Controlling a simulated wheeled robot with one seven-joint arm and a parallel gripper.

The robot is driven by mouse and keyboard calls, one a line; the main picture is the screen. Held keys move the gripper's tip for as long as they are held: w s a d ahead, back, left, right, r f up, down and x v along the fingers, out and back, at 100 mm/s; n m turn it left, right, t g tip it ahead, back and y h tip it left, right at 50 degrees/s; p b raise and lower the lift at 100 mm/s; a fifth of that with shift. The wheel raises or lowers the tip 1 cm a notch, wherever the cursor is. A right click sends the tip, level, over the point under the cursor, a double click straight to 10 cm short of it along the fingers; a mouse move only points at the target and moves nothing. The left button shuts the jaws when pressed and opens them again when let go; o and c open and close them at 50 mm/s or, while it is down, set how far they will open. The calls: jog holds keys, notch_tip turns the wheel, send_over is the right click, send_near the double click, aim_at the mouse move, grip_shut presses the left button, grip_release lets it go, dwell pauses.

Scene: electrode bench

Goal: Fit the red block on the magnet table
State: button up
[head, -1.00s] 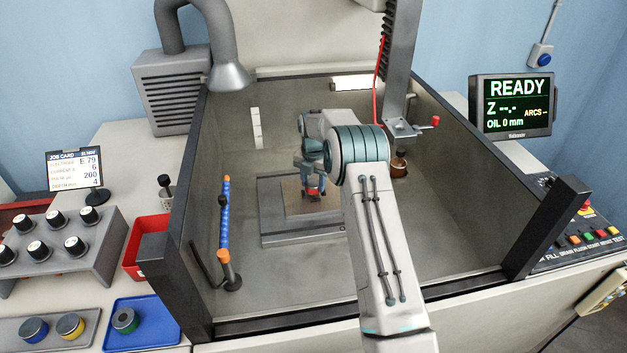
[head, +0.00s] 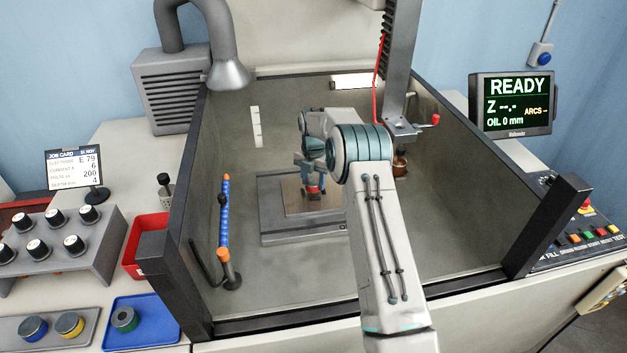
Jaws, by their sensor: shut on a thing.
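The magnet table (head: 272,222) is a grey stepped plate with a brownish, finely lined top, on the floor of the tank. My gripper (head: 313,186) is over this top, pointing down, and is shut on the red block (head: 313,190). Only a small red part of the block shows between and below the jaws, with a dark part under it. The block is at or just above the table's top; I cannot tell whether it touches. My arm hides the right part of the table.
The tank's dark walls (head: 190,240) surround the table. A blue jointed hose (head: 224,215) with orange ends stands at the left inside. The tank floor in front is clear.

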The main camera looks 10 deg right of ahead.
jog(key=shift+f, duration=0.25)
dwell(0.4)
jog(key=shift+f+b, duration=0.5)
jog(key=shift+b, duration=0.1)
jog(key=o, duration=2)
jog(key=shift+c, duration=0.2)
jog(key=shift+r+p, duration=1.6)
jog(key=shift+r, duration=1.4)
